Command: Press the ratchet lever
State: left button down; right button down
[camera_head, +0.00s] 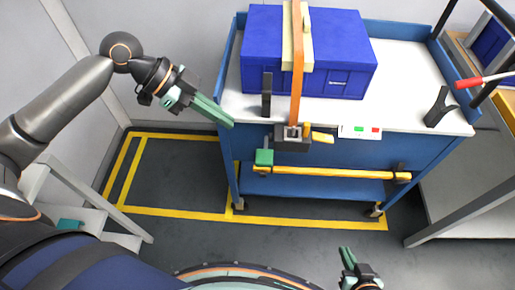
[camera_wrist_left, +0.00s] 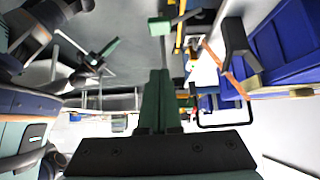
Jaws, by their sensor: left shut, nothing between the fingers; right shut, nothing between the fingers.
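A grey ratchet (camera_head: 292,137) with a yellow lever (camera_head: 322,137) sticking out to its right hangs at the front edge of the blue cart. An orange strap (camera_head: 297,75) runs from it up over a blue case (camera_head: 345,80). My left gripper (camera_head: 230,123) is shut and empty, left of the ratchet and apart from it, near the cart's left front corner. Its closed green fingers show in the left wrist view (camera_wrist_left: 158,75), with the orange strap (camera_wrist_left: 226,72) to their right. My right gripper (camera_head: 346,250) is shut and empty, low in the head view, away from the cart.
The blue cart (camera_head: 300,178) has a white top. A black upright bracket (camera_head: 266,95) stands left of the ratchet, and another (camera_head: 438,107) stands at the right. A panel with green and red buttons (camera_head: 360,131) sits right of the lever. A yellow bar (camera_head: 330,172) with a green block runs below.

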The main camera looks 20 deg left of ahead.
pick_arm(q)
send_over(269, 157)
jog(key=a, duration=0.3)
jog(key=f, duration=0.4)
jog(key=s+f, duration=0.1)
jog(key=f, duration=0.2)
jog(key=shift+d+b, duration=0.15)
jog(key=shift+b, duration=0.2)
notch_tip(269, 157, down, 3)
jog(key=shift+r, duration=0.1)
jog(key=shift+f, duration=0.65)
jog(key=shift+b, duration=0.3)
